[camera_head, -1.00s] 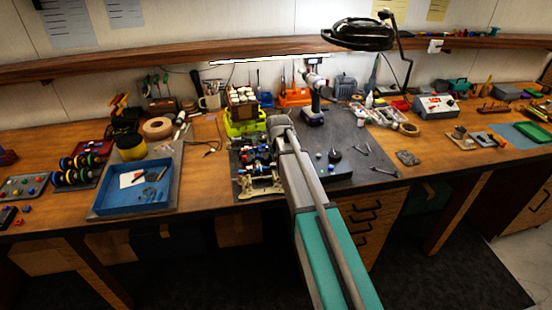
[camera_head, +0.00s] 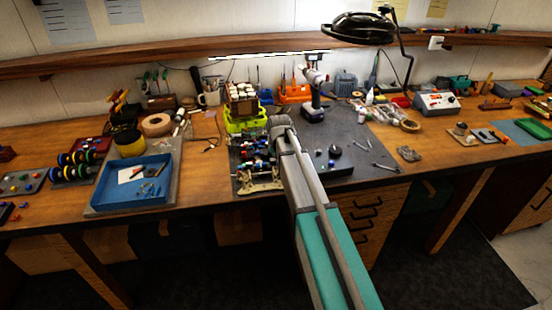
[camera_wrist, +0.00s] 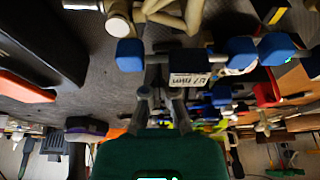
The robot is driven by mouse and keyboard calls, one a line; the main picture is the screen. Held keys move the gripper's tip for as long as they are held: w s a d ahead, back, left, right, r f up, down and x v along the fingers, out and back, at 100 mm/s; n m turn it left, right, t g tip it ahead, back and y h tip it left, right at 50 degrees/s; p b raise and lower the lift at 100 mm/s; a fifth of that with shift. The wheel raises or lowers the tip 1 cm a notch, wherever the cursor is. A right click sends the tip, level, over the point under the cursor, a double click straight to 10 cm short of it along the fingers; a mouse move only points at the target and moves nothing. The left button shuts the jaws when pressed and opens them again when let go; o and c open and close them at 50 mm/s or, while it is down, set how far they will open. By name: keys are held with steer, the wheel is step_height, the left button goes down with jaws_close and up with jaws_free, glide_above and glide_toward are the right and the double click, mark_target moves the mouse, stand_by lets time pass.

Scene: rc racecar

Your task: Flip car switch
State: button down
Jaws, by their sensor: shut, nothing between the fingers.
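The RC car (camera_head: 258,180) sits on the dark work mat as an open chassis with tan parts at its front and small blue and red parts above. My arm hides its right side. My gripper is hidden behind my arm in the head view. In the wrist view my gripper (camera_wrist: 161,98) has its fingertips close together, with nothing held between them. They point at a small dark box with a white label (camera_wrist: 189,78), between blue parts (camera_wrist: 131,55). I cannot tell whether the fingertips touch it. I cannot make out the switch for sure.
A lime-green holder (camera_head: 243,122) stands just behind the car, and a drill (camera_head: 314,100) stands behind to the right. A blue tray (camera_head: 112,196) lies to the left. The mat right of my arm holds a small dark round piece (camera_head: 335,151) and metal tools (camera_head: 384,168).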

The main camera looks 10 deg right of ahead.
steer(key=shift+s+a, duration=0.15)
steer(key=shift+a, duration=0.6)
steer(key=shift+r+p, duration=0.15)
steer(key=shift+p, duration=0.15)
steer(key=r+p, duration=0.4)
steer(key=shift+a, duration=0.35)
steer(key=a+p+v, duration=0.2)
steer(key=p+v, duration=0.7)
steer(key=shift+r, duration=0.25)
stand_by(0.4)
stand_by(0.3)
